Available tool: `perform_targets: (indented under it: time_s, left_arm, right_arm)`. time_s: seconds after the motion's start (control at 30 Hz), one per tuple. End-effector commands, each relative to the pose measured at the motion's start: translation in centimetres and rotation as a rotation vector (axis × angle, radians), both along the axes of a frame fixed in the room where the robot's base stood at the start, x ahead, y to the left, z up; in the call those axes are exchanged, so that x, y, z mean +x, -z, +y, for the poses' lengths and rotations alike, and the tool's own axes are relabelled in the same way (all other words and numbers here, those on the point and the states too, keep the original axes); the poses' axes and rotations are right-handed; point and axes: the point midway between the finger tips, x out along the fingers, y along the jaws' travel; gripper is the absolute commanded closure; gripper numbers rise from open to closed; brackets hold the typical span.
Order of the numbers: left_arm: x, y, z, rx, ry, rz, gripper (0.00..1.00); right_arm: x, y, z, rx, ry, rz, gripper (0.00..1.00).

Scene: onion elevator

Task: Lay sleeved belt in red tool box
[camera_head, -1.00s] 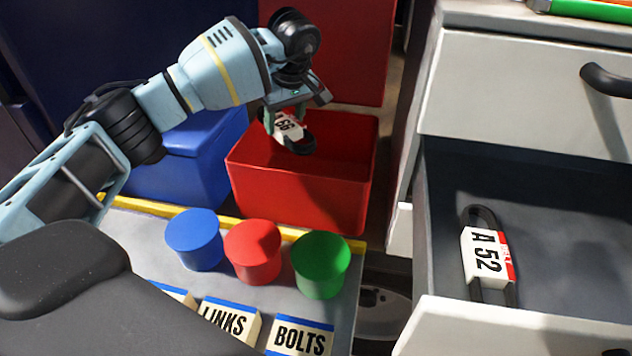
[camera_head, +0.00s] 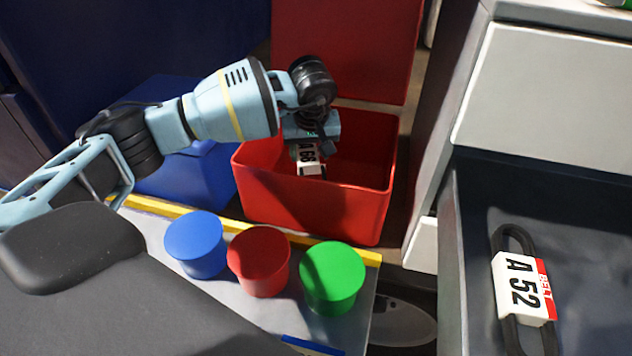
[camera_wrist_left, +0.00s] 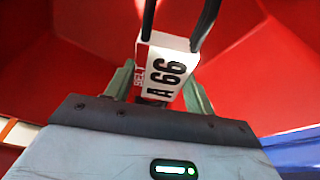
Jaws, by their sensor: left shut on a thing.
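A sleeved belt marked A 66 (camera_head: 309,160) is held by my left gripper (camera_head: 312,145) inside the opening of the red tool box (camera_head: 315,208). The left wrist view shows the white sleeve (camera_wrist_left: 168,70) between the two greenish fingers (camera_wrist_left: 160,88), with the black belt strands running upward and red box walls around it. I cannot tell if the belt touches the box floor. A second sleeved belt, marked A 52 (camera_head: 524,288), lies in the open drawer at the right. My right gripper is not in view.
A blue box (camera_head: 185,165) stands left of the red box. Blue (camera_head: 196,245), red (camera_head: 259,262) and green (camera_head: 332,278) cylinders stand on the grey bench in front of it. The open drawer (camera_head: 590,230) and cabinet bound the right side.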

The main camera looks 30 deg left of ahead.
Motion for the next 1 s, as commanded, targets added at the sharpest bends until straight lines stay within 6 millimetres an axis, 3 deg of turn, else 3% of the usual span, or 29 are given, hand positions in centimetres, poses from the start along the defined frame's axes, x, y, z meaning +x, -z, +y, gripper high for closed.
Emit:
perform_targets:
  time_s: [0.2,0.53,0.8,1.0]
  left_arm:
    - [0.0,3.5,0.0,0.0,-0.001,0.001,0.73]
    - [0.0,4.7,0.0,0.0,-0.002,0.0,0.73]
    - [0.0,7.9,0.0,0.0,-0.001,0.001,0.73]
    - [0.0,8.0,0.0,0.0,-0.002,-0.001,0.73]
  right_arm:
    - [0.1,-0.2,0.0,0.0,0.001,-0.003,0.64]
    - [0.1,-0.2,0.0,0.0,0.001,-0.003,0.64]
    - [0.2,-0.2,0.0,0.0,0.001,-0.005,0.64]
    - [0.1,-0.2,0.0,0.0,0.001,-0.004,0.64]
